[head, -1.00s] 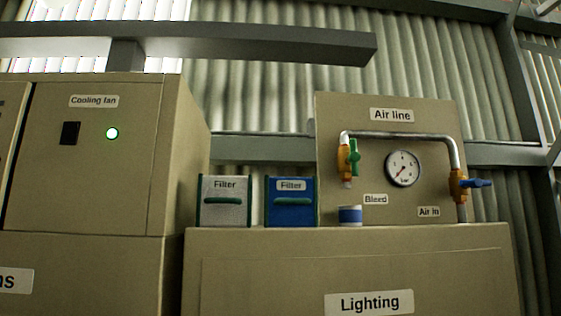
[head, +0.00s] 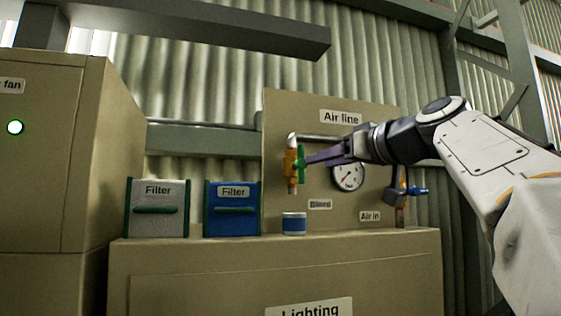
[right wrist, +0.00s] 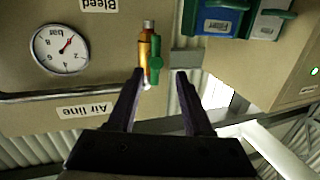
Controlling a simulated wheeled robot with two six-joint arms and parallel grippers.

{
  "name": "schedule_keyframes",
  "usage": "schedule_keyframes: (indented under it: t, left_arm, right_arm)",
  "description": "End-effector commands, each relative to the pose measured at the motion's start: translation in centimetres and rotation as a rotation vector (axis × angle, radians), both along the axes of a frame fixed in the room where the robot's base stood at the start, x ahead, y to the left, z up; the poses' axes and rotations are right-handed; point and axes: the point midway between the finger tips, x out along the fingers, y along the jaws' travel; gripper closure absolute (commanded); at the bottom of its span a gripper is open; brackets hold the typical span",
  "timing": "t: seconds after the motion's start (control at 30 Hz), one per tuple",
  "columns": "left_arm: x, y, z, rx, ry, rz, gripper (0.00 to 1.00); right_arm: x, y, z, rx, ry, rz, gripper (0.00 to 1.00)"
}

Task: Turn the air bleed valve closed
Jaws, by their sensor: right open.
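The bleed valve (head: 291,168) is an orange body on the left, downward leg of the air line. Its green handle (head: 301,163) stands upright, along the pipe. In the right wrist view the valve (right wrist: 145,45) and handle (right wrist: 155,58) lie at and just beyond the fingertips. My right gripper (head: 309,158) reaches in from the right, its purple fingers at the handle. In the right wrist view the gripper (right wrist: 159,76) is open, with the handle's near end appearing between the tips. I cannot tell whether they touch. My left gripper is not in view.
The gauge (head: 348,176) and blue-handled air-in valve (head: 417,190) are partly behind my right arm. A blue-and-white can (head: 294,223) stands below the bleed outlet. A grey filter (head: 157,210) and a blue filter (head: 231,214) stand left on the cabinet. A beam (head: 215,33) hangs above.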

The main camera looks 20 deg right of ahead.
Motion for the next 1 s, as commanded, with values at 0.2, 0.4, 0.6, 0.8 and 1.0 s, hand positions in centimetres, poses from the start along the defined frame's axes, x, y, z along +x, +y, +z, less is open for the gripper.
schedule_keyframes:
  t: [0.2, 0.4, 0.6, 0.8, 1.0]
  left_arm:
    - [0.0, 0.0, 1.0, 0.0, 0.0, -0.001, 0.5]
    - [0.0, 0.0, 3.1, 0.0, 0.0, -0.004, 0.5]
    - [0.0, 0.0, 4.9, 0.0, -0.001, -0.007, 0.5]
    - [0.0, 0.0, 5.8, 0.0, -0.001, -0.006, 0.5]
    - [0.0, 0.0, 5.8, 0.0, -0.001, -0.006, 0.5]
  right_arm:
    - [0.2, -0.6, 2.4, -0.027, -0.055, -0.015, 0.49]
    - [3.7, 0.5, 2.6, -0.024, -0.051, -0.013, 0.49]
    - [7.0, 1.5, 2.4, -0.026, -0.051, -0.016, 0.49]
    - [8.8, 2.0, 2.2, -0.026, -0.053, -0.018, 0.49]
    - [9.1, 2.1, 2.0, -0.027, -0.053, -0.019, 0.49]
